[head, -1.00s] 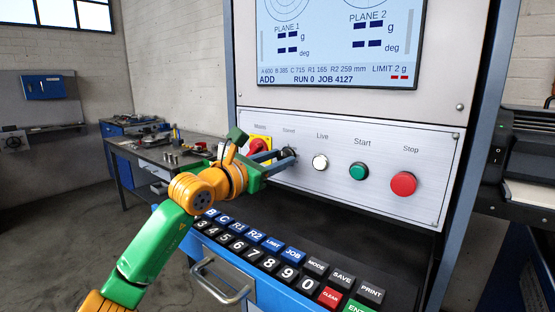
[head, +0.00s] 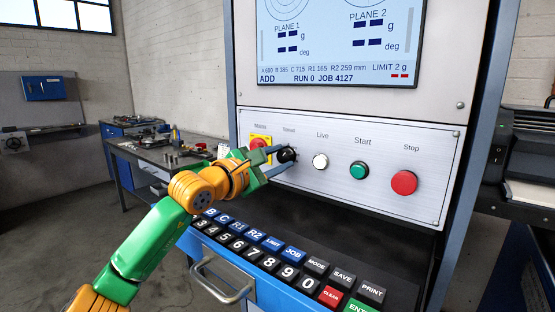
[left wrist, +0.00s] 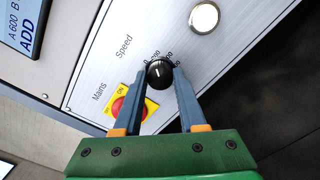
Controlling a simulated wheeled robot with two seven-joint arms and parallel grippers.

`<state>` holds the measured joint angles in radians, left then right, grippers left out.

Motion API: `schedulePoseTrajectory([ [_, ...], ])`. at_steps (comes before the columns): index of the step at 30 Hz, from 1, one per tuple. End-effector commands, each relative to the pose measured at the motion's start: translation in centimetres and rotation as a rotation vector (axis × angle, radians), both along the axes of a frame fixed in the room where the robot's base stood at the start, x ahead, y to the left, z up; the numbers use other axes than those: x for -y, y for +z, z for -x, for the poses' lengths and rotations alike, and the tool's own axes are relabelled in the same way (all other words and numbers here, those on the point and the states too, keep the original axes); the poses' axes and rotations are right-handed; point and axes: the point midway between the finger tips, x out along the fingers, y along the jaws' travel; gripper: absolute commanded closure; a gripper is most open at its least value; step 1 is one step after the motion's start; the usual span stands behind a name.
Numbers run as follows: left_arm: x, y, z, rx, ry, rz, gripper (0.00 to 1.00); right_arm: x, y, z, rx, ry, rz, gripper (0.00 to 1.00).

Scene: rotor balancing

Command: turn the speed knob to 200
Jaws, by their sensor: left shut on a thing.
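The black speed knob (head: 286,155) sits on the silver panel, under the label "Speed". In the left wrist view the knob (left wrist: 159,73) shows a white pointer mark, with small scale numbers around it that are partly hidden and too small to read surely. My left gripper (head: 281,161) is shut on the knob, one finger on each side, as the left wrist view (left wrist: 161,78) also shows. My right gripper is not in view.
The red and yellow mains switch (head: 259,144) is close to the left of the knob. The Live lamp (head: 320,161), green Start button (head: 359,170) and red Stop button (head: 403,183) are to the right. A keypad (head: 265,252) lies below. The screen (head: 340,76) is above.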

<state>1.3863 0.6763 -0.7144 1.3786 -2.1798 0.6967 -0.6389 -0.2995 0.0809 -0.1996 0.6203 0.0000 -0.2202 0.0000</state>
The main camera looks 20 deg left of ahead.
Motion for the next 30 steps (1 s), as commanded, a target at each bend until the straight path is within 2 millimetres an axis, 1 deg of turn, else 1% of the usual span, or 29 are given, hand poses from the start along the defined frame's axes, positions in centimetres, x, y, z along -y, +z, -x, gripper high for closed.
schedulePoseTrajectory([
  [1,-0.03,0.24,0.03,0.010,0.000,-0.010,1.00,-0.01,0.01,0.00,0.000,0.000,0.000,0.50],
  [9,-0.03,0.28,0.04,0.026,0.000,-0.050,1.00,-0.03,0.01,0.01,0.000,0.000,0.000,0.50],
  [20,-0.04,0.33,0.05,0.028,0.001,-0.052,1.00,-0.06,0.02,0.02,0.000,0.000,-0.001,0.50],
  [21,-0.04,0.33,0.05,0.028,0.001,-0.052,0.49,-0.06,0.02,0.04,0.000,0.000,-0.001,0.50],
  [23,-0.04,0.28,0.04,0.027,0.001,-0.052,0.33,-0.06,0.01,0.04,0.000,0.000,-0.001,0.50],
  [24,-0.04,0.25,0.04,0.025,0.000,-0.051,0.30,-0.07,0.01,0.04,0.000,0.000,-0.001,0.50],
  [30,-0.02,0.14,0.03,0.023,0.001,-0.052,0.30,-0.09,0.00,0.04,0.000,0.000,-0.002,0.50],
])
